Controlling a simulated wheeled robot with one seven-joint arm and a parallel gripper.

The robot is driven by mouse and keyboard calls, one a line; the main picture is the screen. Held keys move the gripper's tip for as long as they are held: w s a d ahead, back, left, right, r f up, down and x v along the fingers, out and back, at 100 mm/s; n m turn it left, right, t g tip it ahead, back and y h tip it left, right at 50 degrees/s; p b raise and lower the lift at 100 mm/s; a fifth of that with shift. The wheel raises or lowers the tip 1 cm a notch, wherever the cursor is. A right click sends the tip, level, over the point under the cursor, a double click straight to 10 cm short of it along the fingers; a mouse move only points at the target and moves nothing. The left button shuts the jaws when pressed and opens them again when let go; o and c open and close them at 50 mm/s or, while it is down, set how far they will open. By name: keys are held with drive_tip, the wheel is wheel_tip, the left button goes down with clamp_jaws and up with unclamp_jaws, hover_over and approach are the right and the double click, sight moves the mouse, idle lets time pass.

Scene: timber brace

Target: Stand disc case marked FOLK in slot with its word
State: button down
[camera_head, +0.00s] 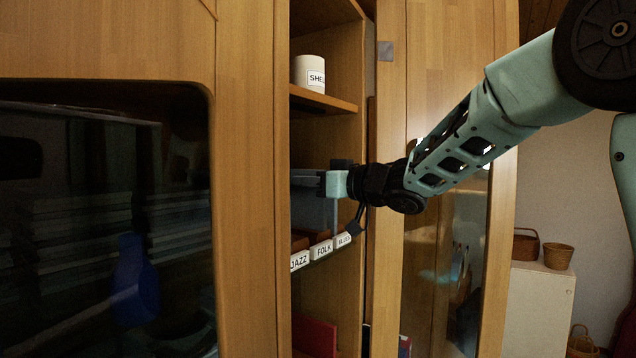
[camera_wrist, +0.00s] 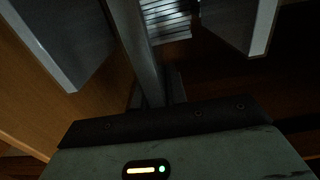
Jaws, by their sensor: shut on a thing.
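A grey disc case (camera_head: 315,212) stands upright inside the open cabinet, partly hidden behind the cabinet's front edge and my gripper. My gripper (camera_head: 324,184) reaches into the cabinet from the right and is shut on the case. In the wrist view the held case (camera_wrist: 136,40) shows nearly edge-on, running away from my gripper (camera_wrist: 155,100). I cannot read a word on it. The FOLK label (camera_head: 322,250) is on the shelf's front edge, between the JAZZ label (camera_head: 299,260) and the BLUES label (camera_head: 343,240). Whether the case's foot touches the slot is hidden.
Grey panels stand close on the left (camera_wrist: 65,40) and right (camera_wrist: 238,22) in the wrist view. A white pot (camera_head: 308,72) sits on the shelf above. The cabinet's wooden upright (camera_head: 245,180) is close on the left. A red object (camera_head: 314,336) lies below.

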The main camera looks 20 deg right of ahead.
drive_tip(key=shift+w+a+f+b, duration=0.3)
drive_tip(key=shift+f+b, duration=0.2)
drive_tip(key=shift+f, duration=0.2)
drive_tip(key=shift+w+a+f+b, duration=0.25)
drive_tip(key=shift+w+f+b, duration=0.25)
drive_tip(key=shift+f, duration=0.15)
drive_tip(key=shift+w+a+f+b, duration=0.3)
drive_tip(key=shift+f+b, duration=0.2)
drive_tip(key=shift+f, duration=0.2)
drive_tip(key=c, duration=1.3)
unclamp_jaws()
drive_tip(key=b+v, duration=0.5)
drive_tip(key=v, duration=1.2)
drive_tip(key=shift+s+d, duration=0.15)
drive_tip(key=shift+d, duration=0.05)
